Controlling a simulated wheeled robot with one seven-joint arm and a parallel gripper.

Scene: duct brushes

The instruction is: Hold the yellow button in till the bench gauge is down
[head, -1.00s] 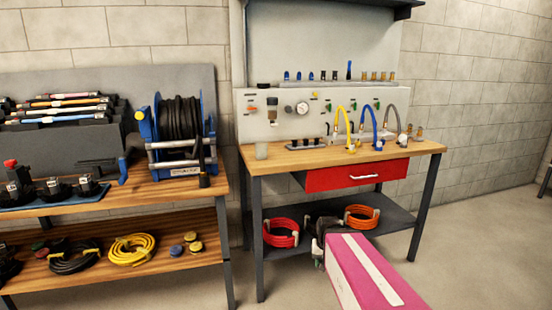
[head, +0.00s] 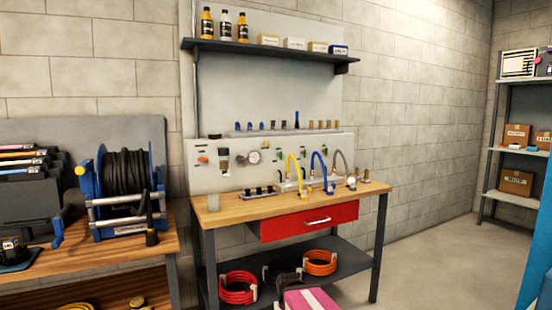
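The bench gauge (head: 254,157) is a small round white dial on the grey panel behind the workbench. Its needle is too small to read. A tiny yellow spot just above and right of it (head: 265,145) looks like the yellow button; whether it is in or out cannot be told. My pink arm shows at the bottom edge, with its dark end, my gripper (head: 287,279), in front of the bench's lower shelf. It is well below the panel and apart from the button. Its fingers cannot be made out.
The wooden bench top (head: 230,213) carries yellow, blue and grey curved hoses and a black fitting strip. A red drawer (head: 308,222) is under it. A hose reel (head: 125,190) stands left. Floor is open right, before a box shelf (head: 512,160).

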